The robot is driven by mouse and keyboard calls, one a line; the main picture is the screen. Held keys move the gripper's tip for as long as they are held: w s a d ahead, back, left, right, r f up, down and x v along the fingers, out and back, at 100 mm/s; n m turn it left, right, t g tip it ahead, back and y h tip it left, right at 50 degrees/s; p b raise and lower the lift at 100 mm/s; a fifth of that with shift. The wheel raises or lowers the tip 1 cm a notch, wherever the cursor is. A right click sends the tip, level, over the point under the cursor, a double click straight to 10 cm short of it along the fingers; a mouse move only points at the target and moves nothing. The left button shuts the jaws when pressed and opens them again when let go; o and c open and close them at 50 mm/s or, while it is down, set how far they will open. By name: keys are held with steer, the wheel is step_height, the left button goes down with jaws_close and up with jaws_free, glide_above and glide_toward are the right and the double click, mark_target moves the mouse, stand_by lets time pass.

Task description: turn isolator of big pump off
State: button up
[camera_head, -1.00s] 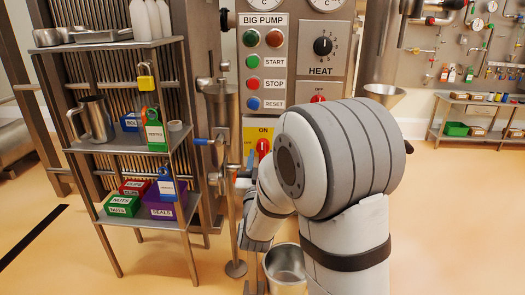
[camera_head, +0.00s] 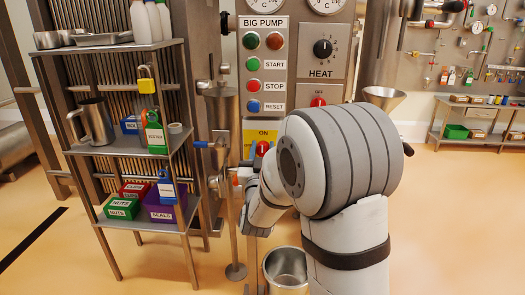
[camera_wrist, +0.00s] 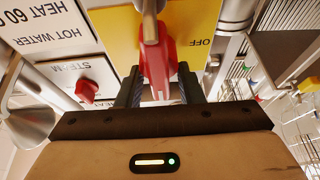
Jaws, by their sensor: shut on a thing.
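The big pump's isolator is a yellow plate (camera_head: 251,136) with a red handle (camera_head: 262,148), below the big pump buttons in the head view. ON is printed at the plate's top. In the wrist view the plate (camera_wrist: 198,25) appears upside down, with OFF beside the red handle (camera_wrist: 156,58). The handle lies roughly upright in that picture, not towards OFF. My gripper (camera_wrist: 157,88) has a finger on each side of the handle and is shut on it. In the head view my gripper (camera_head: 246,172) is at the plate's lower part, and my arm hides much of the plate.
A STEAM switch with a red knob (camera_wrist: 89,90) is close beside my gripper in the wrist view. A blue-handled valve (camera_head: 204,144) and a steel funnel (camera_head: 221,101) stand left of the isolator. A metal bucket (camera_head: 286,268) is below my arm. A loaded shelf (camera_head: 130,143) stands left.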

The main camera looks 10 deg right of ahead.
steer(key=shift+n, duration=0.4)
steer(key=n+y+b, duration=0.1)
steer(key=n+y, duration=0.1)
steer(key=n, duration=0.1)
steer(key=n+y+b, duration=0.1)
steer(key=n+b, duration=0.1)
steer(key=n, duration=0.1)
steer(key=shift+a+f+y, duration=0.15)
steer(key=shift+y, duration=0.25)
steer(key=n+y+b, duration=0.1)
steer(key=n, duration=0.2)
steer(key=n+y+b, duration=0.1)
steer(key=n, duration=0.2)
steer(key=shift+a+f+g+y+b, duration=0.1)
steer(key=shift+a+g+y+b, duration=0.05)
steer(key=shift+g+y+b, duration=0.2)
steer(key=n, duration=0.2)
steer(key=n+g+y+b, duration=0.1)
steer(key=n, duration=0.2)
steer(key=shift+w+a+f+n+y+b, duration=0.1)
steer(key=shift+f+n+y+b, duration=0.05)
steer(key=shift+n+y+b, duration=0.15)
steer(key=shift+f+n+g+b, duration=0.1)
steer(key=shift+n+g+b, duration=0.8)
steer(key=shift+n, duration=1.1)
steer(key=o, duration=0.6)
